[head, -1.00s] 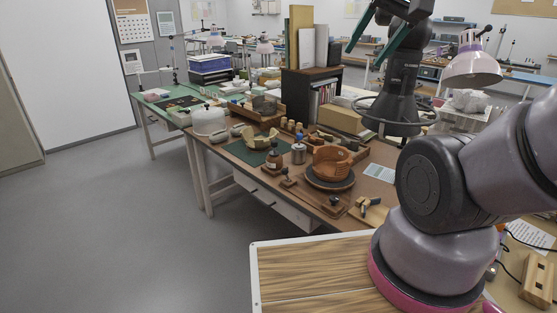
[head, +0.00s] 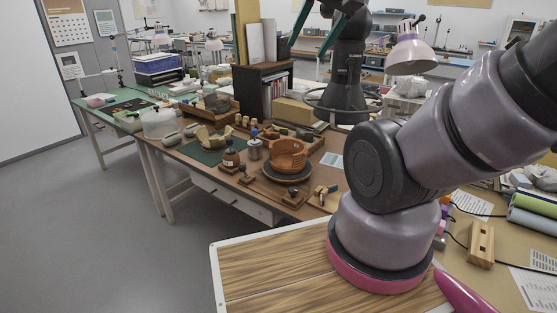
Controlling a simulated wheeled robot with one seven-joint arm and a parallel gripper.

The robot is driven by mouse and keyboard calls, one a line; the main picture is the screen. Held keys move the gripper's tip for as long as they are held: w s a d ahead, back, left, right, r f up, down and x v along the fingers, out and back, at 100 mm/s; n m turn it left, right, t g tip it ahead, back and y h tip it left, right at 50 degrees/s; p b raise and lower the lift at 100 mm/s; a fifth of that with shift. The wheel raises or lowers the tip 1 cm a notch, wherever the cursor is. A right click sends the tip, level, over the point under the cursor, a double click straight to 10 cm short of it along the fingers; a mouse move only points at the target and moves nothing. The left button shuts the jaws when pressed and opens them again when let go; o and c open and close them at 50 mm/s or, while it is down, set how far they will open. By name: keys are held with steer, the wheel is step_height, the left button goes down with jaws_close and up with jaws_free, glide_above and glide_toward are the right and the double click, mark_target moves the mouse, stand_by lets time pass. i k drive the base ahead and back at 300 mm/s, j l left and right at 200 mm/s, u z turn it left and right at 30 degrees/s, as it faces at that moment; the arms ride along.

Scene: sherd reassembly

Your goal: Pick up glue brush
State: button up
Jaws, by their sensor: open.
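My gripper (head: 306,49) is at the top of the head view, held high above the bench. Its two teal fingers are apart, with nothing between them. I cannot make out the glue brush for certain. A small metal can (head: 255,151) stands on the workbench, with a thin blue-topped item (head: 254,133) at its mouth that may be the brush. A brown jar (head: 231,158) with a dark top stands to the left of the can. The gripper is well apart from all of these.
An orange-brown pot (head: 289,154) sits on a dark round stand right of the can. Pale sherds (head: 212,138) lie on a green mat (head: 205,155). A dark shelf box (head: 262,88) with books stands behind. A wood-grained top (head: 270,265) is in front. Grey floor (head: 100,230) is clear at left.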

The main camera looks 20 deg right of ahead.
mark_target(229, 142)
steer(key=i+j+z, duration=0.1)
steer(key=j, duration=0.25)
steer(key=i+j+z, duration=0.1)
steer(key=i+j, duration=0.25)
steer(key=i+j+z, duration=0.1)
steer(key=j, duration=0.3)
steer(key=i+j+z, duration=0.1)
steer(key=i+j, duration=0.15)
steer(key=j, duration=0.15)
steer(key=i+j+z, duration=0.1)
steer(key=j, duration=0.3)
steer(key=i+j+z, duration=0.1)
steer(key=j, duration=0.7)
steer(key=i+z, duration=0.05)
